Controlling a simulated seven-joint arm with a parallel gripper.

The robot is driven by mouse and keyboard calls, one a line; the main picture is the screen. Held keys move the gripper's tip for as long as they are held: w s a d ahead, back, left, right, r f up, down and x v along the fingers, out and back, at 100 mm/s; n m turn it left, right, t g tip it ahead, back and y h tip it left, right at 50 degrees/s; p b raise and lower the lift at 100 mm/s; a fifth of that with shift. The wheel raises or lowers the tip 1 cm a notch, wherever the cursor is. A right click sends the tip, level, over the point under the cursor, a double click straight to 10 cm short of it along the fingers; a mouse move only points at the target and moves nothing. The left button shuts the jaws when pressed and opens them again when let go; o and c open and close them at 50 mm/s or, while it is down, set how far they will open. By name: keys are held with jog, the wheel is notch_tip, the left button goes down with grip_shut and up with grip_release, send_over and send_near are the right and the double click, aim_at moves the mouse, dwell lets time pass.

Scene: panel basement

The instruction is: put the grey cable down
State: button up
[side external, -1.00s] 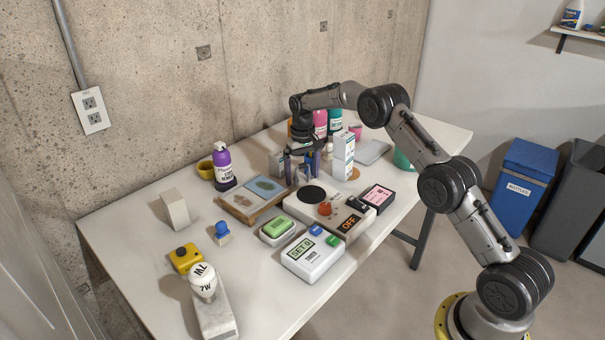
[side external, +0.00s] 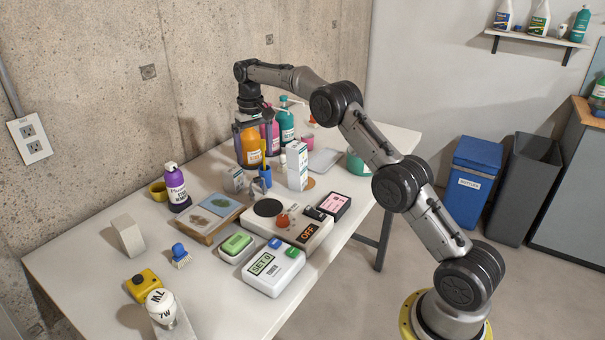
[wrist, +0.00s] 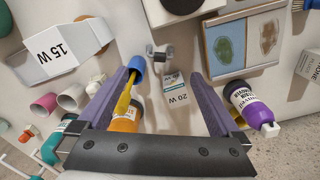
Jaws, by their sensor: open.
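My gripper (side external: 253,150) is open and raised above the back of the table, in front of the orange bottle. In the wrist view its two purple-grey fingers (wrist: 163,62) are spread apart with nothing held between them. A small grey curved piece (wrist: 160,50) lies on the table beyond the fingertips, beside a blue cup (wrist: 136,64). It also shows in the side view (side external: 258,186), in front of the blue cup (side external: 266,174). It may be the grey cable, but it is too small to be sure. No other grey cable is clearly visible.
A white 20 W box (wrist: 175,90) and a 15 W box (wrist: 62,52) flank the cup. Orange (side external: 250,146), pink and teal bottles stand behind. A device with a black disc (side external: 290,236) and a picture board (side external: 212,217) are in front.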

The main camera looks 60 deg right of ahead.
jog(key=s+a+r+n+t, duration=0.1)
jog(key=s+a+r, duration=0.4)
jog(key=s+r, duration=0.35)
jog(key=s+a+r+n+t, duration=0.1)
jog(key=s+a+r+t, duration=0.1)
jog(key=s+a+r, duration=0.5)
jog(key=s+a+n+t, duration=0.1)
jog(key=s+a, duration=0.1)
jog(key=s, duration=1.3)
jog(key=shift+s, duration=0.2)
jog(key=shift+n+t, duration=0.8)
jog(key=s+f, duration=0.2)
jog(key=s, duration=0.1)
jog(key=s+a+f, duration=0.1)
jog(key=s+f, duration=0.1)
jog(key=s, duration=0.2)
jog(key=s+a+f, duration=0.1)
jog(key=s+f, duration=0.1)
jog(key=s, duration=0.1)
jog(key=shift+s, duration=0.35)
jog(key=shift+c, duration=0.3)
jog(key=shift+s+f, duration=0.2)
jog(key=shift+f, duration=0.05)
jog(key=shift+c, duration=1.1)
jog(key=c, duration=0.7)
